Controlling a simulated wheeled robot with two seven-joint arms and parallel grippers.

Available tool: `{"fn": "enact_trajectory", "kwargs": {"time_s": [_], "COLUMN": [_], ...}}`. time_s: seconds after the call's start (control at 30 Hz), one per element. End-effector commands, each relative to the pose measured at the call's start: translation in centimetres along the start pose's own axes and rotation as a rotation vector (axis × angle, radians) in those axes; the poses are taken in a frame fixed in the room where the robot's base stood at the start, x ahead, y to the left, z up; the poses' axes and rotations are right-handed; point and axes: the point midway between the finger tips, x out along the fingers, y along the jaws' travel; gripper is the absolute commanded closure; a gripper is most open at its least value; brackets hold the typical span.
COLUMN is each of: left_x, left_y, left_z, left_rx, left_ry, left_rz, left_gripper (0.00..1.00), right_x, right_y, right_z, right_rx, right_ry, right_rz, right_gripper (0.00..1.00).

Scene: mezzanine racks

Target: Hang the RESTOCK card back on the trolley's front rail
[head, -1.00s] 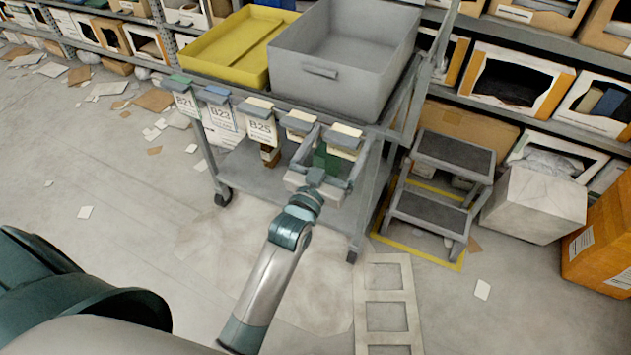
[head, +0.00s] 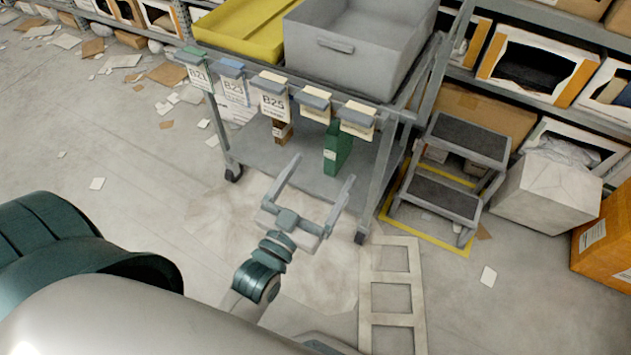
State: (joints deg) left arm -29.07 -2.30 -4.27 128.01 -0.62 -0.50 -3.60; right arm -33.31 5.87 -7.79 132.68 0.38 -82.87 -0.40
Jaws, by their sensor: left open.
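The trolley's front rail (head: 294,84) carries a row of clips with cards. From the left hang a B21 card (head: 198,77), a B23 card (head: 234,91) and a B25 card (head: 275,106). A fourth card (head: 315,112) and a fifth card (head: 358,127) at the right end are cream, with no lettering I can read. I cannot tell which one is the RESTOCK card. My left gripper (head: 323,168) is open and empty, apart from the rail, below and in front of the right-hand cards. My right gripper is not in view.
A yellow tray (head: 235,43) and a grey bin (head: 345,70) stand on the trolley top. A green box (head: 337,150) is on the lower shelf. A step stool (head: 436,210) stands right of the trolley, and a pale ladder-like frame (head: 371,320) lies on the floor.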

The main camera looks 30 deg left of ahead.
Motion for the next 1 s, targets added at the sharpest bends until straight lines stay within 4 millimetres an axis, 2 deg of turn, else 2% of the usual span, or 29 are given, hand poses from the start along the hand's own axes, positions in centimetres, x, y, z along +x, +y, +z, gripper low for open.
{"fn": "enact_trajectory", "kwargs": {"time_s": [0.2, 0.83, 1.0], "left_x": [-1.4, -1.5, -1.4], "left_y": [0.0, 0.0, 0.4], "left_z": [0.0, 0.1, 1.8], "left_rx": [0.000, 0.000, -0.002], "left_ry": [0.000, -0.002, -0.050], "left_rz": [0.000, 0.000, 0.011], "left_gripper": [0.12, 0.12, 0.12], "right_x": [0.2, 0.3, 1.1], "right_y": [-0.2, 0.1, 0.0], "right_z": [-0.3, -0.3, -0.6], "right_rx": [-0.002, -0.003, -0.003], "right_ry": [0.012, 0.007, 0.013], "right_rz": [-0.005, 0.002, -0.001], "right_gripper": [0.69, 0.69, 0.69]}}
